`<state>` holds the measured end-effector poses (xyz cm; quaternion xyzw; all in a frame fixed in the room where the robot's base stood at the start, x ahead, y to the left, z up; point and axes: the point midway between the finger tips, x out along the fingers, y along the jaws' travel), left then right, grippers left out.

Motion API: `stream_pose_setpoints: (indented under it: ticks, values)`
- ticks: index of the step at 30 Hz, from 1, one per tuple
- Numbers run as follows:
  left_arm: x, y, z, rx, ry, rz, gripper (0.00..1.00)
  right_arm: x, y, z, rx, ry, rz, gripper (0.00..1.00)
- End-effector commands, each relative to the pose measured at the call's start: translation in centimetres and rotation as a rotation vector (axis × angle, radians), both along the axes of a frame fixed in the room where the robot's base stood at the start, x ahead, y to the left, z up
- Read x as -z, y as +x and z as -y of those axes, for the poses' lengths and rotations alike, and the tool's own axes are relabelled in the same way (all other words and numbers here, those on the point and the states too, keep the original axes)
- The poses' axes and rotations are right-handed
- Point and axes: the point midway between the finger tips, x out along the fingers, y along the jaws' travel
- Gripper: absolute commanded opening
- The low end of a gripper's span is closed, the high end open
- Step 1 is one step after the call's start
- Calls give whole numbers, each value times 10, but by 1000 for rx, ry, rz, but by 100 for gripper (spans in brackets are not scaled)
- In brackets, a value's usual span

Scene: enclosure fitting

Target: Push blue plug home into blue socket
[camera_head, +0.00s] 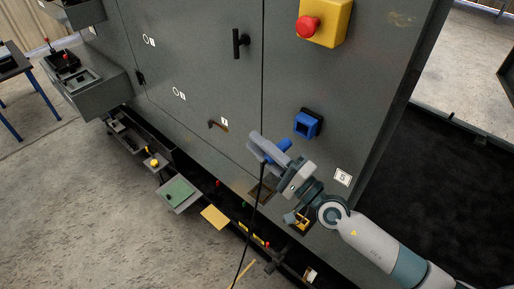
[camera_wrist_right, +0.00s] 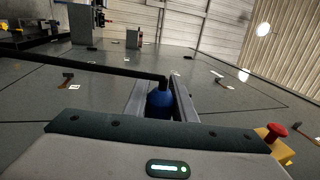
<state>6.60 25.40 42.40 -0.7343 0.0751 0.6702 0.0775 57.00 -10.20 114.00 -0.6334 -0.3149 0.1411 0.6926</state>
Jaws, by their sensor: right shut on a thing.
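The blue socket (camera_head: 307,124) is mounted on the grey cabinet's front, below the red emergency button. My right gripper (camera_head: 270,146) is shut on the blue plug (camera_head: 284,145), a little left of and below the socket. The plug is apart from the socket in the picture; their exact gap in depth is unclear. In the right wrist view the plug (camera_wrist_right: 160,102) sits between the fingers, partly hidden by the gripper body. A black cable (camera_head: 258,190) runs from the plug down towards the floor. My left gripper is out of view.
The grey cabinet (camera_head: 205,60) has a black handle (camera_head: 238,43) and a yellow box with a red button (camera_head: 310,26). Concrete floor is clear at lower left.

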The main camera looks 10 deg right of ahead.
Motion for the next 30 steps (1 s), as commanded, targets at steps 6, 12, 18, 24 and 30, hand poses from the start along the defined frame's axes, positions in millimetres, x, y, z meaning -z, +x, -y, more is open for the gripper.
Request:
stream_pose_setpoints:
  ticks: [6, 12, 18, 24, 30]
  values:
    - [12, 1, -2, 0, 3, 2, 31, 2, 10, 13, 2, -1, 2, 0]
    - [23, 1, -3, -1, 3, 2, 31, 3, 20, 25, 1, -2, 2, 0]
    - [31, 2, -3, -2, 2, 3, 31, 1, 27, 35, 2, -1, 2, 0]
    - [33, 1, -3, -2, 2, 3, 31, 0, 30, 39, 0, -1, 1, 0]
    - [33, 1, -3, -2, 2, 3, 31, -1, 31, 39, 0, -1, 1, 0]
